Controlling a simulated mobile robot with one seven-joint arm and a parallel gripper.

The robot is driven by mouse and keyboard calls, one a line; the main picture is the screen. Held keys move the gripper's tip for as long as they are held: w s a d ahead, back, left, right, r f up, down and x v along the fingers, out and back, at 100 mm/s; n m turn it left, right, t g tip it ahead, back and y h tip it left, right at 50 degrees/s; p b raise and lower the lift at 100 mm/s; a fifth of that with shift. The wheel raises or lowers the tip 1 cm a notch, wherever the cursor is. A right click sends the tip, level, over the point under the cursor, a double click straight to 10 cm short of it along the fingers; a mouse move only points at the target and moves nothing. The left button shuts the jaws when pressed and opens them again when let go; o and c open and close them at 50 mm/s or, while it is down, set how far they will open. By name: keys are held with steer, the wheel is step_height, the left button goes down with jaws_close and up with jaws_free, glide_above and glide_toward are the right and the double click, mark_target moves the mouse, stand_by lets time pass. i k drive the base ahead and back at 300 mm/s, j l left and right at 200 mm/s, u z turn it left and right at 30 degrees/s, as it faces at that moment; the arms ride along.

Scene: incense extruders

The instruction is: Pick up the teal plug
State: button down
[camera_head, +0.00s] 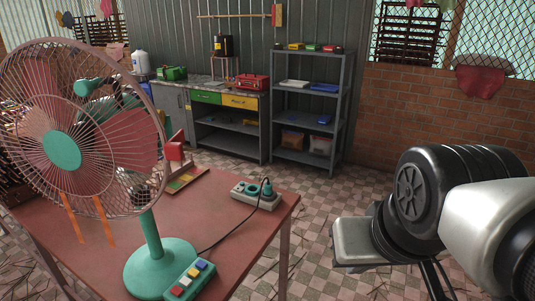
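The teal plug (266,188) stands upright in the right end of a pale power strip (244,196) near the right edge of the red table (225,243). A black cord runs from it toward the base of a teal fan (161,268). The end of my arm, with my gripper (436,279), is at the lower right, beyond the table's right edge and well apart from the plug. Its fingers are not clearly shown, so I cannot tell whether they are open. I see nothing held.
The large fan stands on the table's left side, with a row of coloured buttons (188,281) at its base. A small stand with a red part (175,151) is behind it. Grey shelves (312,105) and a workbench (228,140) stand at the back. Tiled floor right of the table looks open.

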mark_target(269, 192)
steer(key=u, duration=0.55)
steer(key=i+l+u, duration=0.4)
steer(key=l+u, duration=0.2)
steer(key=i+l+u, duration=0.35)
steer(key=l, duration=0.5)
steer(key=i+l+u, duration=0.15)
steer(key=l, duration=0.45)
steer(key=i+l, duration=0.1)
steer(key=l, duration=0.3)
steer(key=i+l, duration=0.1)
steer(key=l, duration=0.75)
steer(key=i, duration=0.05)
